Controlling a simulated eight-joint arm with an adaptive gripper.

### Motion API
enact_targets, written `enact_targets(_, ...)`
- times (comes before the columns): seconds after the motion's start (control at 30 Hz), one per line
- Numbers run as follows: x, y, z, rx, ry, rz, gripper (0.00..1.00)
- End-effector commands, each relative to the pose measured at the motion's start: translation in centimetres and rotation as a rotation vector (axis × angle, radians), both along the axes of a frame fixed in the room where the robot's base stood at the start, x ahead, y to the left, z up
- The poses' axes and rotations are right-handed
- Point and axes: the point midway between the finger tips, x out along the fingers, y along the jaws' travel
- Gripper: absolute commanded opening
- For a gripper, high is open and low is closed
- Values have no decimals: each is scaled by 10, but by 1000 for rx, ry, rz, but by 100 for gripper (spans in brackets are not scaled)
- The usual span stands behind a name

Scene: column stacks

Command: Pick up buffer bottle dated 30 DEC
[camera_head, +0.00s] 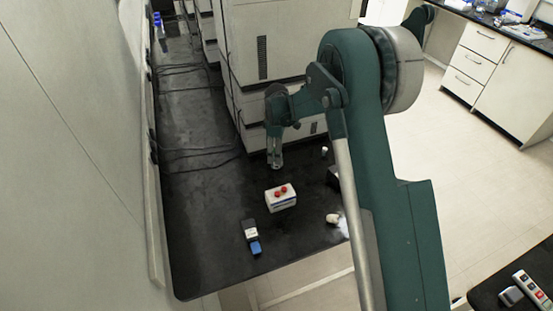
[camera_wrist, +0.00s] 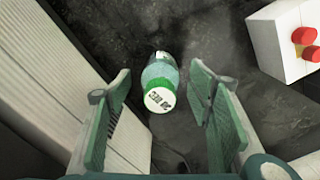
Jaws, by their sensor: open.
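A bottle with a pale round top and a green body (camera_wrist: 160,88) stands on the dark bench in the wrist view. Dark lettering on its top is upside down and seems to read 30 DEC. My gripper (camera_wrist: 160,115) is open, with one finger on the left and one on the right of the bottle, and gaps show on both sides. In the head view my gripper (camera_head: 275,160) points down at the bench beside the large white machine, and the bottle cannot be told apart from the fingers there.
A white box (camera_head: 281,201) with red knobs stands close by, on the right in the wrist view (camera_wrist: 280,45). A dark device with a blue end (camera_head: 251,236) lies nearer the front edge. The white machine (camera_head: 262,75) stands behind my gripper. Cables (camera_head: 190,153) cross the bench.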

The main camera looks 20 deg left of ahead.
Motion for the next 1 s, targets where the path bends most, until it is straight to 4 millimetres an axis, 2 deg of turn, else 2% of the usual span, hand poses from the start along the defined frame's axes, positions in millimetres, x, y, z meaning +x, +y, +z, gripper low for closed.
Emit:
enact_targets(0.1, 0, 1, -15, 0, 0, 0, 52)
enact_targets(0.3, 0, 1, -31, 0, 0, 0, 52)
enact_targets(0.9, 0, 1, -33, 0, 0, 0, 52)
enact_targets(1.0, 0, 1, -33, 0, 0, 0, 39)
